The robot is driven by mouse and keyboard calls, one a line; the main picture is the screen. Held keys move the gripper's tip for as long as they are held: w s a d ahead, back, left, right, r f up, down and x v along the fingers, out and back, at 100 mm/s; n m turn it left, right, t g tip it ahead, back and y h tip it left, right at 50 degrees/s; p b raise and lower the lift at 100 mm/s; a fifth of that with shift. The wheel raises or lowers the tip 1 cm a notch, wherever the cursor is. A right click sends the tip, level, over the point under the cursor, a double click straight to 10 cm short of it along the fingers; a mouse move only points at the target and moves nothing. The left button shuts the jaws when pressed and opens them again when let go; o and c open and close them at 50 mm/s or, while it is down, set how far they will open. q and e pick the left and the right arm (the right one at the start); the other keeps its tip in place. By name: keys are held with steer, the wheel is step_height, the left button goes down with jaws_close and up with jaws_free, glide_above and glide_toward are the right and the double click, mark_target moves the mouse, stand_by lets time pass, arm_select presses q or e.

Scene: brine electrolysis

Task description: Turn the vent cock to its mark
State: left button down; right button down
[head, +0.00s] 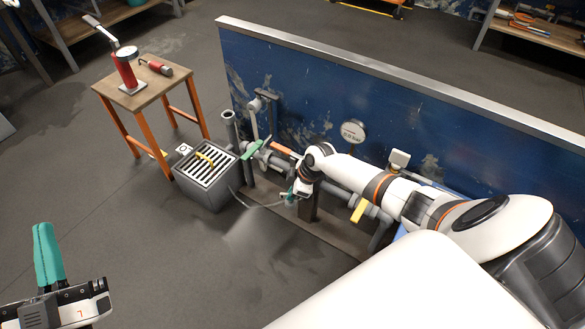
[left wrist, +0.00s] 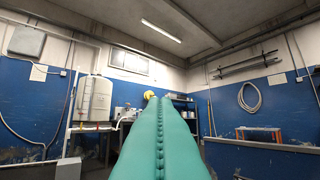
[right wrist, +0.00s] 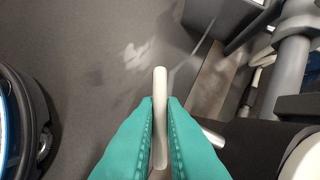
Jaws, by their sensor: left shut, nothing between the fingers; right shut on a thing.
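My right gripper (head: 291,195) is low in front of the pipework, at the end of the arm reaching in from the right. In the right wrist view its teal fingers (right wrist: 160,125) are shut on a slim pale lever (right wrist: 160,85), which looks like the vent cock's handle. The lever's far end sticks out beyond the fingertips. In the head view the gripper and wrist hide most of it. I cannot make out the cock's mark. My left gripper (head: 46,258) is shut and empty at the lower left, far from the pipework; its teal fingers (left wrist: 160,130) point into open room.
The pipework carries green (head: 255,150), orange (head: 286,147) and yellow (head: 359,211) handles. A round gauge (head: 353,131) is on the blue wall panel (head: 300,95). A grated grey box (head: 206,185) stands left of the pipes. A wooden stand (head: 150,92) holds red tools. The floor in front is clear.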

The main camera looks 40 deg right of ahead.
steer(key=shift+s+r+m+p, duration=0.1)
steer(key=shift+r+m+p, duration=0.05)
steer(key=shift+m+p, duration=0.45)
arm_select(q)
step_height(320, 180, down, 12)
steer(key=a+g+y+p, duration=0.2)
steer(key=g+y, duration=0.1)
steer(key=g, duration=0.6)
arm_select(e)
steer(key=shift+m+t+h, duration=0.4)
steer(key=shift+m, duration=0.3)
steer(key=shift+a+m+p, duration=0.1)
steer(key=shift+m+p, duration=0.6)
steer(key=shift+p, duration=0.15)
steer(key=shift+m+h+p, duration=0.4)
steer(key=shift+m+p, duration=0.2)
arm_select(q)
steer(key=s+a+f+n+g+y, duration=0.1)
steer(key=s+a+f+g, duration=0.3)
steer(key=s+f+g, duration=0.4)
steer(key=shift+s+a+g+y, duration=0.2)
steer(key=shift+s+g+y, duration=0.45)
steer(key=shift+s, duration=1.15)
arm_select(e)
steer(key=shift+f, duration=0.2)
steer(key=c, duration=1.5)
jaws_free()
